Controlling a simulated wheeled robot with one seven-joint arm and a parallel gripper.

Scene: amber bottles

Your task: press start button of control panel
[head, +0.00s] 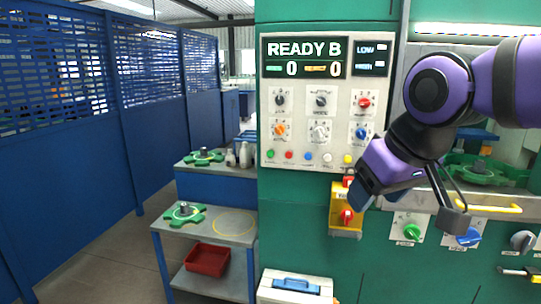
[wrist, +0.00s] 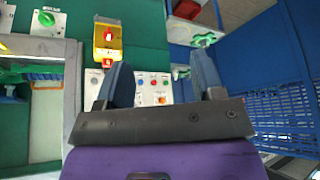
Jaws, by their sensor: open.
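The control panel (head: 300,105) is a white plate on the green machine, with a "READY B" display at its top and knobs below. A row of small round buttons runs along its bottom: a green button (head: 271,153) at the left, then red, blue, white and a yellow button (head: 347,159). Their labels are too small to read, so I cannot tell which is start. My gripper (head: 363,192) is in front of the machine, at the panel's lower right. In the wrist view its open, empty fingers (wrist: 161,62) point toward the panel (wrist: 149,88), which shows partly between them, apart from it.
A yellow box (head: 345,222) with red buttons is right beside my gripper. Green, blue and grey knobs (head: 523,241) sit lower right. A white toolbox (head: 297,287) stands below. Left are a small table (head: 232,239) with a red bin (head: 207,259) and blue fence panels (head: 60,160).

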